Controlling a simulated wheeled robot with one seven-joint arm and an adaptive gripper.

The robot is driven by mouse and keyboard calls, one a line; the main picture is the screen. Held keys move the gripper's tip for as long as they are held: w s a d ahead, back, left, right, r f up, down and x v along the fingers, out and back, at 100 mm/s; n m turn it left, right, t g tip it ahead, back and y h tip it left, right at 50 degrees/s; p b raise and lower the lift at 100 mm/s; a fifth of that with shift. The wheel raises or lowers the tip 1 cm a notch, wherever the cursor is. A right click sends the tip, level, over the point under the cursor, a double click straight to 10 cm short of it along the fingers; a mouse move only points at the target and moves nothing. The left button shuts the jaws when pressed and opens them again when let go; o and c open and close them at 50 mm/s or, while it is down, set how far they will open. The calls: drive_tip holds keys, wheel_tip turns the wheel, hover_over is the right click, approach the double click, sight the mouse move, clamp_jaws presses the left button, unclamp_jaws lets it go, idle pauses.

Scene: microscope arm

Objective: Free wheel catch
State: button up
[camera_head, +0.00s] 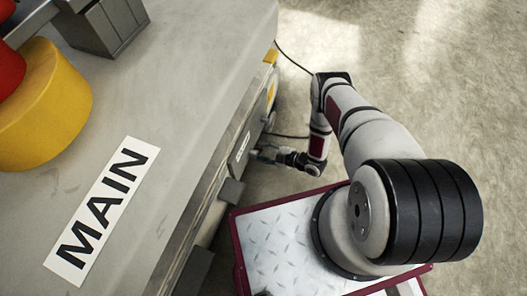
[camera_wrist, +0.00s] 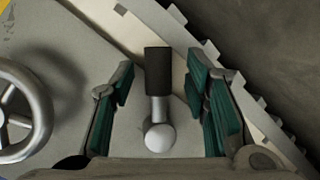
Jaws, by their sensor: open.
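A small lever (camera_wrist: 159,137) with a pale ball knob, a short metal shaft and a black block at its far end shows in the middle of the wrist view. It looks like the wheel catch. My gripper (camera_wrist: 161,74) is open, with one teal-padded finger on each side of the lever and visible gaps between. A grey spoked handwheel (camera_wrist: 22,108) is partly in view at the left. In the head view my gripper (camera_head: 268,154) is small, close to the bench's side; the lever cannot be made out there.
A toothed rim (camera_wrist: 235,82) runs diagonally close by the right finger. In the head view the grey bench (camera_head: 185,75) carries a MAIN label (camera_head: 101,210) and a yellow-and-red button (camera_head: 50,105). Dark cables (camera_head: 292,60) lie behind my arm. Concrete floor is open at right.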

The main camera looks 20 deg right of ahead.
drive_tip(key=v, duration=1.2)
drive_tip(key=shift+s, duration=0.1)
